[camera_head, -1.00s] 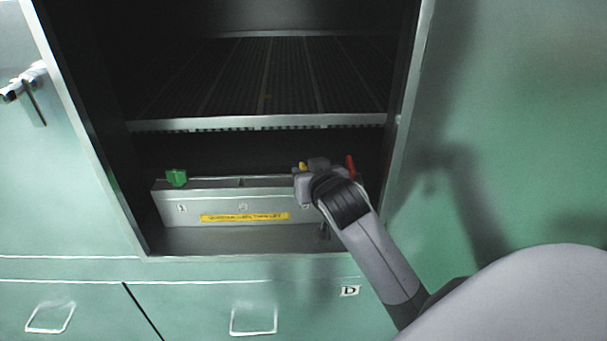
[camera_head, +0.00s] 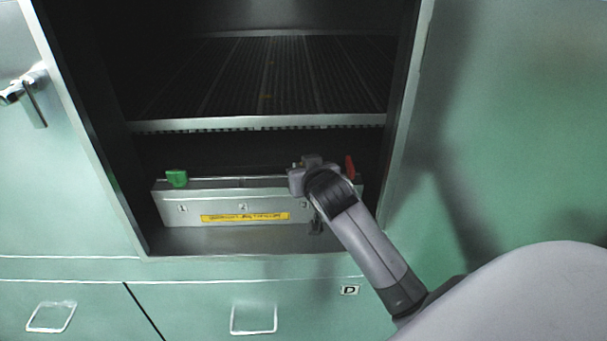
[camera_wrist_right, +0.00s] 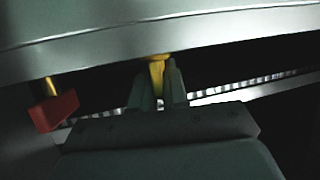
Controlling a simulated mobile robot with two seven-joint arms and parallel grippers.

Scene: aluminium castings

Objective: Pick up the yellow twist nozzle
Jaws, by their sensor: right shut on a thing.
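The yellow twist nozzle (camera_wrist_right: 157,68) shows in the right wrist view between the two fingers of my right gripper (camera_wrist_right: 158,86), which is shut on it. In the head view my right gripper (camera_head: 304,166) is over the right part of a grey metal rack (camera_head: 225,198), near its mark 3, and mostly hides the nozzle. I cannot tell whether the nozzle still sits in the rack. My left gripper is not in view.
A green nozzle (camera_head: 177,178) stands at the rack's left end. A red one (camera_head: 350,167) is close to the right of my gripper. A slatted shelf (camera_head: 262,80) is above, and the cabinet's right frame (camera_head: 402,110) is near my arm.

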